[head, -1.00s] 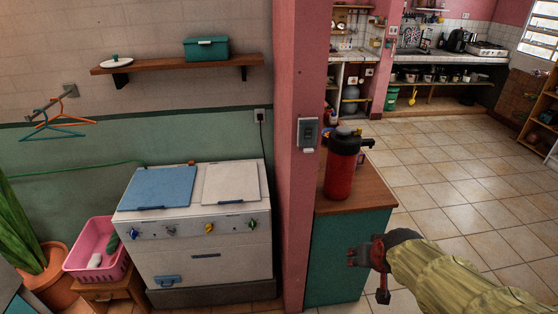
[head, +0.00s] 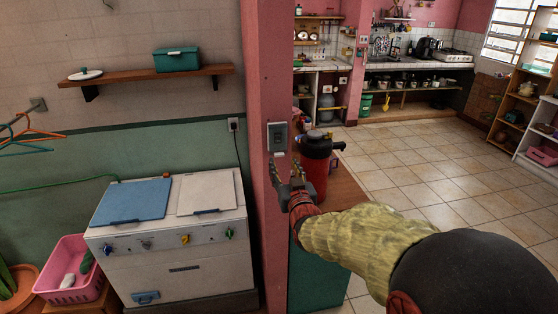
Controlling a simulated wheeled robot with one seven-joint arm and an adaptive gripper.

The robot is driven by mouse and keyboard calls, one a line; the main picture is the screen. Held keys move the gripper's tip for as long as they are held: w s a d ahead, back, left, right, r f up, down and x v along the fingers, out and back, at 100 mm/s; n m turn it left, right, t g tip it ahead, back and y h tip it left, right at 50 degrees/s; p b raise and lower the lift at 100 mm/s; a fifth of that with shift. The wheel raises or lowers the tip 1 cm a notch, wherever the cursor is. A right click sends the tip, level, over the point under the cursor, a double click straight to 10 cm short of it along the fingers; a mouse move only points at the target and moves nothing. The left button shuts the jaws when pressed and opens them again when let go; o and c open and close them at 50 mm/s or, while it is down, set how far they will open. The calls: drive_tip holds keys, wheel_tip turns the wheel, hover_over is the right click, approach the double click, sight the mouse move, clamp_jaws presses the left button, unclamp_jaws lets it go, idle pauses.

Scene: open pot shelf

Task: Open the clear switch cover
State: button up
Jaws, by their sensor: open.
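The switch with its cover (head: 277,136) is a small grey box on the narrow end of the pink wall, a little left of the picture's middle. Its lower edge shows a pale strip. At this size I cannot make out the clear lid itself. My gripper (head: 284,176) is open and empty, just below the switch and in front of the pink wall end. Its fingers point up and to the left. I cannot tell whether a fingertip touches the wall or the cover.
A red dispenser with a black top (head: 316,165) stands right behind my gripper on a wooden-topped green cabinet (head: 345,190). A white washer (head: 180,245) stands left of the wall. A shelf (head: 205,78) holds a green box (head: 177,59). Tiled floor (head: 440,190) is open at right.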

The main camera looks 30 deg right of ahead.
sight(280, 156)
drive_tip(key=shift+b+x, duration=0.3)
drive_tip(key=shift+x, duration=2.3)
drive_tip(key=shift+c, duration=1.3)
drive_tip(key=c, duration=0.8)
clamp_jaws()
